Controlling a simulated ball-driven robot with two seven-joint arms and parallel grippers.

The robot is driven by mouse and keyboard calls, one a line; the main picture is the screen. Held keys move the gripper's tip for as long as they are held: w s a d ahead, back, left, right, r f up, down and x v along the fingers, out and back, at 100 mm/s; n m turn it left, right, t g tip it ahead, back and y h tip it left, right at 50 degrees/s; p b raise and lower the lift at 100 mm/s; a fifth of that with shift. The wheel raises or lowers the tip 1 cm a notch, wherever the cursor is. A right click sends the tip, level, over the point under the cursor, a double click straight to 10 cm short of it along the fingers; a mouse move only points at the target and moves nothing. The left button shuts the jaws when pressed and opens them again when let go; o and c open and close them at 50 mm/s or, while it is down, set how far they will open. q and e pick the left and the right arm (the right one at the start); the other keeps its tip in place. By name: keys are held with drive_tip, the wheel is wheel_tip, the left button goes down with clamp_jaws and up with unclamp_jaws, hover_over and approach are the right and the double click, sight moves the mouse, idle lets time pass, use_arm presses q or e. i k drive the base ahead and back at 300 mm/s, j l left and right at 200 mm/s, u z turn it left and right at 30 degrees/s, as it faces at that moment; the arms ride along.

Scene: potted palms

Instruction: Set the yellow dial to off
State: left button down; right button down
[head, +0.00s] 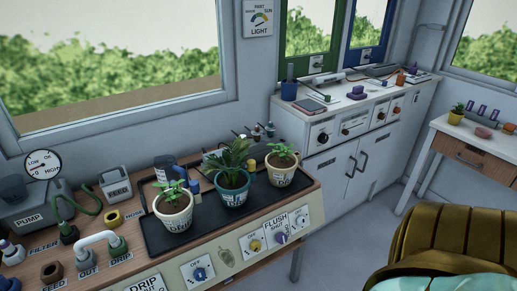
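The yellow dial (255,246) sits on a pale plate on the front panel of the plant bench, below the word FLUSH. Its markings are too small to read, so I cannot tell its setting. A purple dial (282,238) is just to its right. A blue dial (199,274) is to its lower left, on a plate with small lettering above the knob. Neither of my grippers is in view.
Pump fittings and a green hose (86,208) crowd the bench's left end. A brown padded seat (440,240) with a teal cushion fills the lower right. Floor (335,255) shows between them.

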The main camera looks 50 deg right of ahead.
sight(255, 246)
drive_tip(key=z, duration=1.4)
